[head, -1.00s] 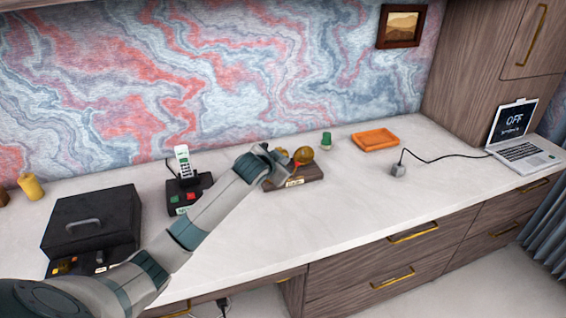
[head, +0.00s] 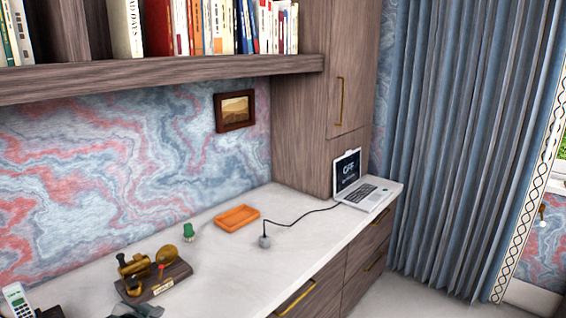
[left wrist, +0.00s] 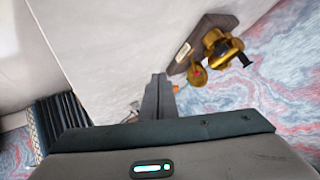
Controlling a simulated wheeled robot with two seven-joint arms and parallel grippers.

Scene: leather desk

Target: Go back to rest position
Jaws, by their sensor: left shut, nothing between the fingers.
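My left gripper (head: 138,310) shows only in part at the bottom edge of the head view, in front of a brass device (head: 134,266) on a wooden base (head: 178,277). In the left wrist view its fingers (left wrist: 159,80) are shut together with nothing between them. There the brass device (left wrist: 218,43) lies ahead and to the right of the fingertips, apart from them in the picture. My right gripper is in neither view.
On the desk (head: 222,268) are a small green item (head: 190,233), an orange tray (head: 237,218), a grey plug block (head: 264,241) with a cable, and a laptop (head: 358,186). A phone (head: 17,300) stands at lower left. A bookshelf (head: 170,78) overhangs the desk.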

